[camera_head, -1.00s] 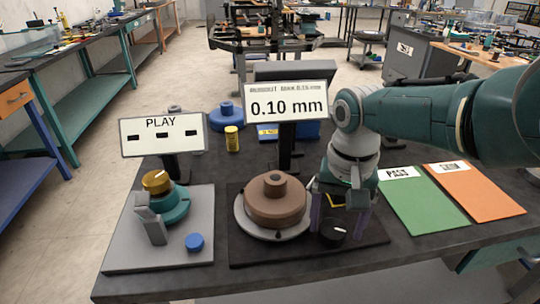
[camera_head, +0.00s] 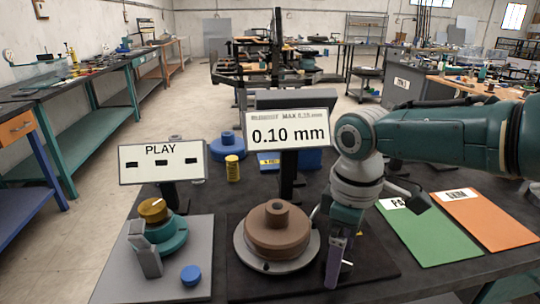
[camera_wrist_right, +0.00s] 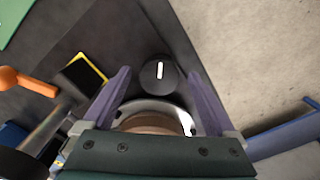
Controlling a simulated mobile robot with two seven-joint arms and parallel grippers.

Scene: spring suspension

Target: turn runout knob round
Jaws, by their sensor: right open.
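The black runout knob with a white mark shows in the right wrist view (camera_wrist_right: 158,73), between the spread fingertips of my right gripper (camera_wrist_right: 163,78). Its white mark runs nearly up and down in that view. In the head view my right gripper (camera_head: 337,270) points down at the right side of the dark runout base (camera_head: 370,262), and its fingers mostly hide the knob. I cannot tell whether the fingers touch the knob. The brown disc (camera_head: 277,232) sits on its round plate left of the gripper. My left gripper is out of view.
The PLAY display (camera_head: 162,161) and a gold-and-teal part (camera_head: 160,226) with a blue button (camera_head: 190,275) stand at left. A green mat (camera_head: 430,233) and an orange mat (camera_head: 488,222) lie at right. A yellow stack (camera_head: 232,168) stands behind.

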